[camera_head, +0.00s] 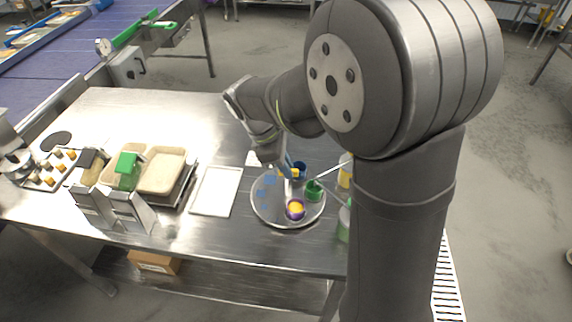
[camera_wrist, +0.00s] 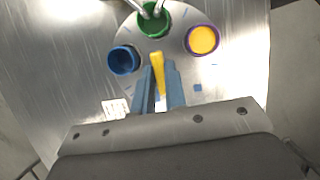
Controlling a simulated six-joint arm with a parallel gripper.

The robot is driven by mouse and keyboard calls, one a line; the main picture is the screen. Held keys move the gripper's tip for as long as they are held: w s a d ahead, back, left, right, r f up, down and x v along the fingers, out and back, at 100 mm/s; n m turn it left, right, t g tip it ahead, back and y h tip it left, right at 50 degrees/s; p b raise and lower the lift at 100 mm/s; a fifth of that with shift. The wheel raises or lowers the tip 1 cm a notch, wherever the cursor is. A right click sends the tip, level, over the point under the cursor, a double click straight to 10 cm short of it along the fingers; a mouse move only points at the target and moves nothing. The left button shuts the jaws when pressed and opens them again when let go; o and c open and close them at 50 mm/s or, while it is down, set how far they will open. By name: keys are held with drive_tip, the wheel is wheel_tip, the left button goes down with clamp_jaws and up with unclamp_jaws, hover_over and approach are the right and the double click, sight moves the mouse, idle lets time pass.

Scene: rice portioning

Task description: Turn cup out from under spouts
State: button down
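A round metal turntable (camera_head: 262,212) carries a green cup (camera_head: 314,191), a blue cup (camera_head: 299,168) and a purple-rimmed cup with yellow contents (camera_head: 295,210). In the wrist view the green cup (camera_wrist: 154,20) is at the top, with the metal spouts (camera_wrist: 150,8) over it. The blue cup (camera_wrist: 123,60) is at left and the purple-rimmed cup (camera_wrist: 202,40) at right. My gripper (camera_wrist: 159,68) has blue fingers on either side of a yellow upright piece (camera_wrist: 157,62) between the cups. The fingers are close to it; I cannot tell whether they press on it.
A white board (camera_head: 216,191) lies left of the turntable. Further left are food trays (camera_head: 160,170), small metal stands (camera_head: 130,210) and a tray of small items (camera_head: 52,168). Bottles (camera_head: 345,220) stand at right, partly hidden by my arm. The table's back left is clear.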

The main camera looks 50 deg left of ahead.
drive_tip(key=shift+m, duration=0.3)
drive_tip(key=c, duration=1.5)
unclamp_jaws()
drive_tip(key=shift+o, duration=0.2)
drive_tip(key=v, duration=1.7)
drive_tip(key=shift+a+r, duration=0.2)
drive_tip(key=shift+a, duration=0.05)
drive_tip(key=x, duration=1.7)
drive_tip(key=shift+d+f, duration=0.25)
